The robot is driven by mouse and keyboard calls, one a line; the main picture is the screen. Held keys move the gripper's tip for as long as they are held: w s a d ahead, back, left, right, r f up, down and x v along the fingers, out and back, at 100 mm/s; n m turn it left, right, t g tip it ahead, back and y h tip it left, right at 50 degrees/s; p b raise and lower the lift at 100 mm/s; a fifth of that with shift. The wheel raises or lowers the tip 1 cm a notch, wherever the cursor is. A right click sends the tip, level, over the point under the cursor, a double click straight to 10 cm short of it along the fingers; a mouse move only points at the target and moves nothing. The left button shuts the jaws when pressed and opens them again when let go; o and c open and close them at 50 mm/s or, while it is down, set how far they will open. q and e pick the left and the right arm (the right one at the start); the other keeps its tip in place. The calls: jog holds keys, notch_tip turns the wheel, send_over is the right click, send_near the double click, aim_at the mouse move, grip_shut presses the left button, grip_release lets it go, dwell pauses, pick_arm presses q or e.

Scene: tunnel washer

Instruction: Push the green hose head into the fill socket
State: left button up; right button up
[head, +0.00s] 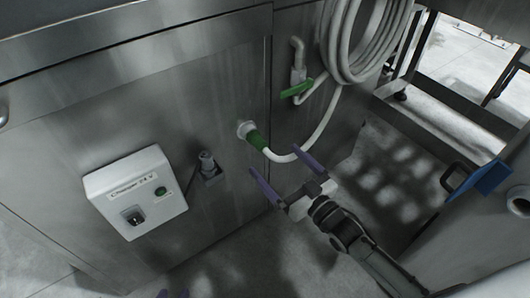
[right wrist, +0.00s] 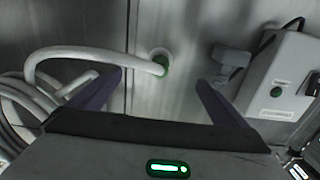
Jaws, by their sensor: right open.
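The green hose head (head: 257,140) is on the end of the white hose, with its front end at the pale round fill socket (head: 244,129) in the steel panel. I cannot tell how deep it sits. In the right wrist view the green hose head (right wrist: 162,66) shows in front of the socket (right wrist: 157,54), partly covered by the hose end. My right gripper (head: 276,161) is open and empty, its purple fingers apart, below and right of the hose head, not touching it.
The white hose (head: 314,142) loops up to a coil (head: 364,40). A pipe valve with a green handle (head: 297,89) is above. A white charger box (head: 136,192) and a small grey fitting (head: 208,166) are left. A blue bin (head: 483,180) stands right.

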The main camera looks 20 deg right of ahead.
aim_at(265, 150)
jog(key=b+x, duration=0.2)
jog(key=x, duration=0.4)
pick_arm(q)
jog(key=shift+d+f, duration=0.25)
jog(key=shift+f, duration=0.1)
pick_arm(e)
jog(key=shift+w+a, duration=0.1)
jog(key=shift+w, duration=0.35)
grip_shut()
pick_arm(q)
jog(key=shift+s+f, duration=0.15)
jog(key=shift+f, duration=0.05)
